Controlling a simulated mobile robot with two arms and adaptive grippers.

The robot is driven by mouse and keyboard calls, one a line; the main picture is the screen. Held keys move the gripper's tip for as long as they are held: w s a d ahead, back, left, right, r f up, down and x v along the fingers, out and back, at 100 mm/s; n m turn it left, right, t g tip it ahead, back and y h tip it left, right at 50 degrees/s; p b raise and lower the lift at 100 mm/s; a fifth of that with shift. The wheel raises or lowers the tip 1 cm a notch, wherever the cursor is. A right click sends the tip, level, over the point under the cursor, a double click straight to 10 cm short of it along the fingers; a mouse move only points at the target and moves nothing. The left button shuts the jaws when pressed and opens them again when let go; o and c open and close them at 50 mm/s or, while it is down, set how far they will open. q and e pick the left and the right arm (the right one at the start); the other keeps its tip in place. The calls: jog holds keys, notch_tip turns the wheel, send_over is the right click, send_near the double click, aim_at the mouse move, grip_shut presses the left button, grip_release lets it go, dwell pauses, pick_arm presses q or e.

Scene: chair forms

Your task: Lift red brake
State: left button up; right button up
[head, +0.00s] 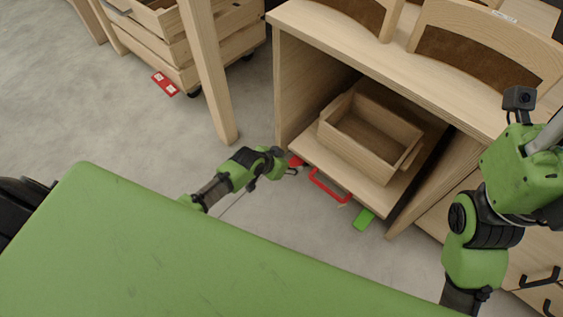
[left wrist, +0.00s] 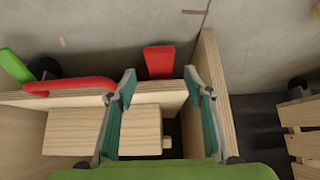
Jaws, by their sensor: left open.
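The red brake (head: 295,161) is a small flat red tab low at the left front corner of a wooden cabinet unit. In the left wrist view the red brake (left wrist: 159,60) stands out past the wooden front edge, between my fingertips in the picture. My left gripper (head: 292,170) is close beside it, partly covering it in the head view. In the left wrist view my left gripper (left wrist: 157,80) is open, with nothing held between its fingers. Contact with the tab cannot be told. My right arm shows at the right, but its gripper is out of view.
A red handle (head: 330,187) and a green tab (head: 364,219) sit along the same front edge. An open wooden box (head: 368,137) stands on the low shelf. A wooden post (head: 208,75) and a wheeled crate (head: 222,42) are at the left.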

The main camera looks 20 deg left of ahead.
pick_arm(q)
jog(key=shift+v, duration=2.55)
